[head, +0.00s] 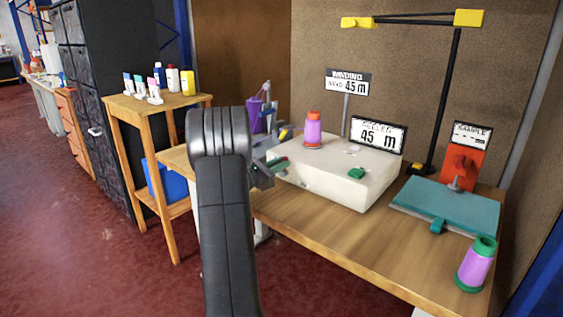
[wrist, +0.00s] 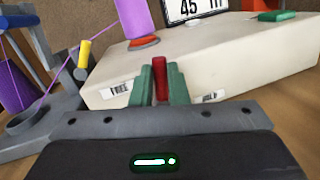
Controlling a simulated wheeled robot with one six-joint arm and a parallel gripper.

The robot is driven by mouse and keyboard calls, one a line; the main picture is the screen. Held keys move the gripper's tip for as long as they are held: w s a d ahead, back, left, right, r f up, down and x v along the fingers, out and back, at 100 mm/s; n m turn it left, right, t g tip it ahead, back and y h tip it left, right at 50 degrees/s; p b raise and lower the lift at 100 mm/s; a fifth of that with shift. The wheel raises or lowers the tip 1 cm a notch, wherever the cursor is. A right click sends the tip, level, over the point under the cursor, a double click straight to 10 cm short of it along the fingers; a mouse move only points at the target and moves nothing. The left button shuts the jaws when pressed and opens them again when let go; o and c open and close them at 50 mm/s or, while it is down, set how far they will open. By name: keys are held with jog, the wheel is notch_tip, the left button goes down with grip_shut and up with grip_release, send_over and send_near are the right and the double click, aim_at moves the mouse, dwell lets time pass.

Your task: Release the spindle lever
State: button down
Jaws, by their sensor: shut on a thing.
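The spindle lever is a red upright tab (wrist: 160,78) at the front of the cream winding unit (wrist: 230,55). My gripper (wrist: 163,88) has its green fingers on both sides of the lever and is shut on it. A label reading FREE (wrist: 118,90) is left of the fingers, and a partly covered label, seemingly HOLD (wrist: 211,97), is to the right. In the head view my gripper (head: 274,167) is at the left end of the cream unit (head: 335,180); the lever cannot be made out clearly there. A purple cone (head: 313,128) stands on top of the unit.
A sign reading 45 m (head: 378,135) stands at the unit's back. A teal sample board (head: 445,205) and a purple-green cone (head: 476,265) are on the right of the wooden bench (head: 360,240). Purple thread and grey fittings (wrist: 45,120) lie left of my gripper. The front middle bench is clear.

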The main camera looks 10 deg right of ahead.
dwell(0.3)
jog(key=c, duration=1.4)
grip_release()
jog(key=shift+a, duration=0.1)
jog(key=p+v, duration=0.1)
jog(key=v, duration=1.2)
jog(key=shift+s+a+f, duration=0.1)
jog(key=shift+a, duration=0.25)
jog(key=b+x, duration=0.1)
jog(key=x, duration=1.3)
jog(key=shift+d, duration=0.15)
jog(key=shift+s+m+b, duration=0.2)
jog(key=shift+m+b, duration=0.2)
